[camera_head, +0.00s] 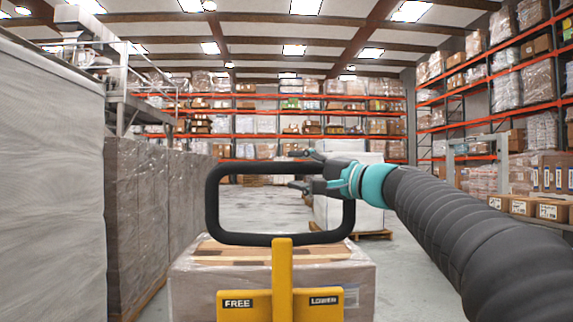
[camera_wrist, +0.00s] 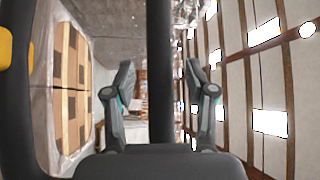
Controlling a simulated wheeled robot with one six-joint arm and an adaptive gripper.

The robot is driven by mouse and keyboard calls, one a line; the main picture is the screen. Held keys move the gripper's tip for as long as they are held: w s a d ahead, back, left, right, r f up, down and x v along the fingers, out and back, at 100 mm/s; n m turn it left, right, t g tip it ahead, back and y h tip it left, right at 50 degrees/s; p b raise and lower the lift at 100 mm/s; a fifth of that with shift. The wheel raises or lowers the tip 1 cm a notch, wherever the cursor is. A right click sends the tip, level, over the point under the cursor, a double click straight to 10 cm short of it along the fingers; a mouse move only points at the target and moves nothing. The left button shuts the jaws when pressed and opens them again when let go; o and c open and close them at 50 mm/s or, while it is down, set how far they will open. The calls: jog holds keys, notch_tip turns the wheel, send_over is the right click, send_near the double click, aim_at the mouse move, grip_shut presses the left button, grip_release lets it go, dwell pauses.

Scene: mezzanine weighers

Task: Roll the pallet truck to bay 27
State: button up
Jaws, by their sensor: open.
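The pallet truck shows in the head view as a black loop handle (camera_head: 211,205) on a yellow post (camera_head: 282,268), with plates marked FREE and LOWER. A wrapped load (camera_head: 200,280) with wooden slats on top sits just beyond the post; it also shows at the left of the wrist view (camera_wrist: 70,90). My gripper (camera_head: 298,171) is open at the upper right of the handle, one finger above and one below its top bar. In the wrist view the bar (camera_wrist: 160,70) runs between the two spread fingers (camera_wrist: 160,80). No bay number is readable.
Tall wrapped stacks (camera_head: 140,210) line the left side close by. A wrapped pallet load (camera_head: 348,212) stands ahead, right of centre. Orange racking (camera_head: 270,136) fills the back and right. Cartons (camera_head: 540,205) stand at the right. Clear floor (camera_head: 260,208) runs ahead between them.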

jog(key=shift+p+x, duration=0.3)
jog(key=shift+x, duration=1.55)
grip_shut()
